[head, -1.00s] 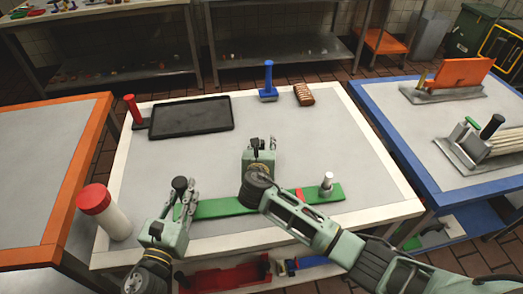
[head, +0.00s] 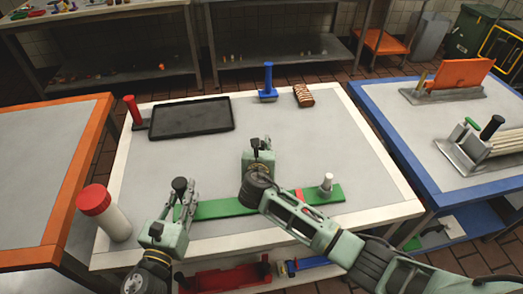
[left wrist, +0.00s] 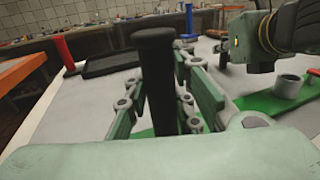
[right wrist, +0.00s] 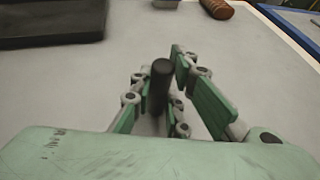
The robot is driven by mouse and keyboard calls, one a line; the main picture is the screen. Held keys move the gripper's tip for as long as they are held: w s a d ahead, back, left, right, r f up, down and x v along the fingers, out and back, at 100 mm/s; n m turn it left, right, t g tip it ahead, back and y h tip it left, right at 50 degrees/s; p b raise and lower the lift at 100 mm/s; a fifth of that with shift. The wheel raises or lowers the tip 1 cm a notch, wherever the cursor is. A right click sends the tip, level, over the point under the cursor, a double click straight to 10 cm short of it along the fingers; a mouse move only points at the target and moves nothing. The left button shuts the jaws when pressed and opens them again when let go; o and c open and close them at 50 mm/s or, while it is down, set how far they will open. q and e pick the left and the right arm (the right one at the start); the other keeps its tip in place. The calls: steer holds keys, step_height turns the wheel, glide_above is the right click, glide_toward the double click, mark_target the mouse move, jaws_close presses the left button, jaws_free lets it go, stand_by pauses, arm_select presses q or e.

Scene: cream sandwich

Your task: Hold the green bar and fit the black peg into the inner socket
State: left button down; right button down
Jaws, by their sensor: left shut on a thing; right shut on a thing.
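The green bar (head: 226,208) lies along the table's front part, with a red mark and a pale upright cylinder (head: 326,182) near its right end. In the left wrist view a hollow grey socket (left wrist: 288,86) stands on the bar. My left gripper (head: 191,194) is shut at the bar's left end, with a black upright handle (left wrist: 155,85) between its fingers. My right gripper (head: 259,146) is shut on the black peg (right wrist: 160,85), held upright just behind the bar. My right forearm hides the bar's middle and any inner socket there.
A red-capped white cylinder (head: 103,215) stands at the table's front left. A blue stand (head: 268,85) and a brown block (head: 303,96) sit at the back. The table's right middle is clear.

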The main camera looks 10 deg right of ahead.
step_height(320, 180, up, 10)
stand_by(0.5)
